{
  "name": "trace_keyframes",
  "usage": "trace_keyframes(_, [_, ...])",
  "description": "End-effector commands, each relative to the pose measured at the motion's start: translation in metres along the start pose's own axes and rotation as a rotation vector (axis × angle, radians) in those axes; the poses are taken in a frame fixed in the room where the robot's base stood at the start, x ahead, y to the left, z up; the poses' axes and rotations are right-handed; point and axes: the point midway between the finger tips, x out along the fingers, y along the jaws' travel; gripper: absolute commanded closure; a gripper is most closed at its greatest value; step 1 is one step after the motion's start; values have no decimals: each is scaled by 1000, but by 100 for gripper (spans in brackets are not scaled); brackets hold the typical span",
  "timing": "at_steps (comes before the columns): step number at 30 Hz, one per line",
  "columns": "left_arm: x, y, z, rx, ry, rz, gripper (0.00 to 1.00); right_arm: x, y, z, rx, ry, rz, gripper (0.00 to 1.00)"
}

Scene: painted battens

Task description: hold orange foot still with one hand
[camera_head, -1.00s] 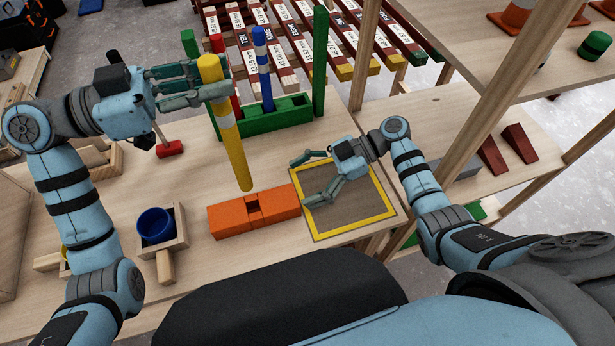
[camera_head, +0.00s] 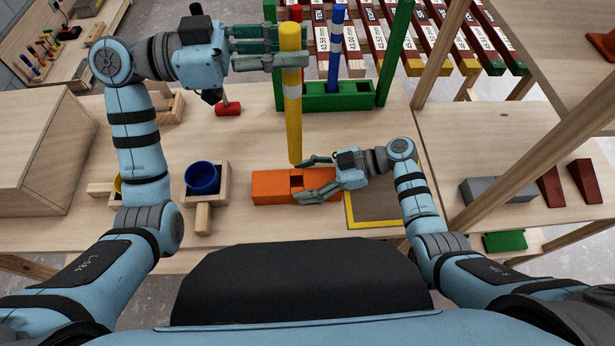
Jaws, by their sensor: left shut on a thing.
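The orange foot (camera_head: 272,187) is a low block with a dark slot in its middle, lying on the wooden table. My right gripper (camera_head: 308,178) is at its right part, fingers apart, one on the far side and one over the near side. I cannot tell whether they touch it. My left gripper (camera_head: 290,52) is shut on the upper part of a yellow batten (camera_head: 293,125) with a pale band. The batten is upright, and its lower end appears just above or behind the foot's slot.
A green foot (camera_head: 345,98) holds upright battens, including a blue one (camera_head: 335,60) with white bands, behind. A yellow-edged mat (camera_head: 375,208) lies right of the orange foot. A blue cup (camera_head: 202,178) sits in a wooden holder on the left. A red-headed mallet (camera_head: 228,109) lies behind.

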Motion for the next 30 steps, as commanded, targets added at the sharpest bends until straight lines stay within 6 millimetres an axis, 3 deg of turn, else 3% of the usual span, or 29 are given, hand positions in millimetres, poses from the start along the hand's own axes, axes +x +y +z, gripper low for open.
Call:
trace_keyframes(1, [0, 0, 0, 0, 0, 0, 100, 0, 0, 0, 0, 0, 0, 52])
trace_keyframes(6, [0, 0, 0, 0, 0, 0, 100, 0, 0, 0, 0, 0, 0, 79])
trace_keyframes(7, [0, 0, 0, 0, 0, 0, 100, 0, 0, 0, 0, 0, 0, 80])
trace_keyframes(16, [0, 0, 11, -2, 2, 1, 100, 0, 0, 0, 0, 0, 0, 80])
trace_keyframes(30, [-2, 0, 70, 0, 9, 7, 100, 0, 0, 0, 0, 0, 0, 80])
